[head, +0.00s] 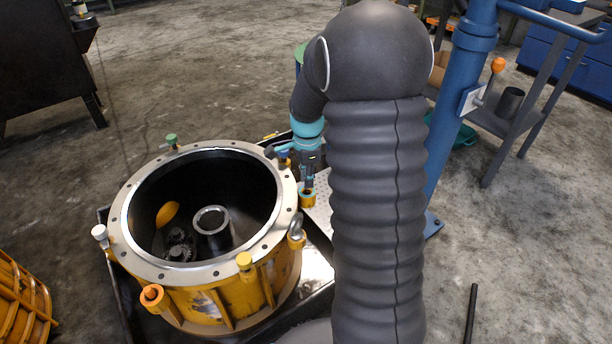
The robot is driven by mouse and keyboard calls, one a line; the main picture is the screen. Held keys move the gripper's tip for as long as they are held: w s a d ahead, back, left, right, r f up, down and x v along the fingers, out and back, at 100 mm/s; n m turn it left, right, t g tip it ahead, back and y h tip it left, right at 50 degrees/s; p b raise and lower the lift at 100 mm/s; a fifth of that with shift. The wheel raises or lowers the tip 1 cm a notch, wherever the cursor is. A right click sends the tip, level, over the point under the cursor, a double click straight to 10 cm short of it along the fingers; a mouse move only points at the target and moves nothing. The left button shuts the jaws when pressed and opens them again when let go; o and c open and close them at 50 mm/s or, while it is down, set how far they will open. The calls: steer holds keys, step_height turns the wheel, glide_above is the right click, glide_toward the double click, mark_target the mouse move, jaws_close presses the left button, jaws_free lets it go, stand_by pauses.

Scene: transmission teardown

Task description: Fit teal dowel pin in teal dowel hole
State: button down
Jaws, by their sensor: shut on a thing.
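My gripper (305,172) is small in the head view, just right of the yellow housing's rim, pointing down above a small yellow cylindrical piece (308,199). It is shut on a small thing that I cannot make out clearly. I cannot pick out the teal dowel pin for certain. The yellow housing (199,305) stands upright with a pale metal flange (127,232) with several holes around its top. I cannot tell which is the teal dowel hole. My arm hides what lies behind it, to the right of the gripper.
The housing sits in a dark tray (316,266). A blue post (457,115) and grey cart (530,130) stand at right. A dark rod (471,313) lies on the floor.

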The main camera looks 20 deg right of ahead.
stand_by(0.3)
steer(key=shift+f+b, duration=1)
steer(key=shift+f, duration=0.6)
steer(key=shift+s, duration=0.1)
steer(key=c, duration=1)
jaws_free()
steer(key=shift+f, duration=0.15)
steer(key=shift+r, duration=0.2)
step_height(320, 180, up, 12)
steer(key=shift+f, duration=0.1)
